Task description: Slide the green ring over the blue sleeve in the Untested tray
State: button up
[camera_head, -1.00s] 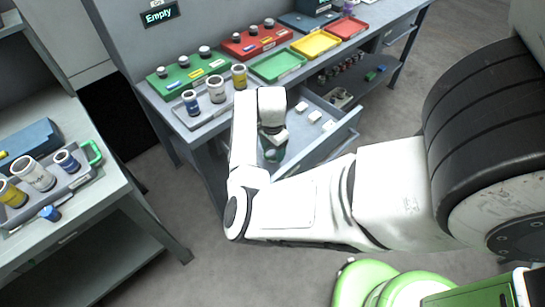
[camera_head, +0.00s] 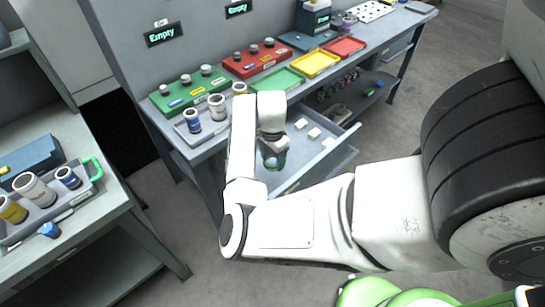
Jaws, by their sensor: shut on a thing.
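My gripper (camera_head: 271,147) points down over the open drawer of the back bench. It is shut on a dark green thing, apparently the green ring (camera_head: 273,162), partly hidden by the fingers. A blue-banded sleeve (camera_head: 192,121) stands upright in a grey tray (camera_head: 198,137) on the back bench, left of my gripper, beside a white and a yellow one. Another blue-banded sleeve (camera_head: 68,178) stands in a grey tray (camera_head: 80,197) on the left bench, also beside a white and a yellow one. I cannot read which tray is Untested.
A green block (camera_head: 183,99) and a red block (camera_head: 250,65), both with cylinders on top, stand behind the sleeves. Green (camera_head: 277,80), yellow (camera_head: 315,64) and red (camera_head: 345,47) trays lie to the right. The open drawer (camera_head: 325,160) holds small white pieces. Floor is clear between the benches.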

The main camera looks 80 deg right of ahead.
jog(key=shift+r+p, duration=1.5)
jog(key=shift+r, duration=0.3)
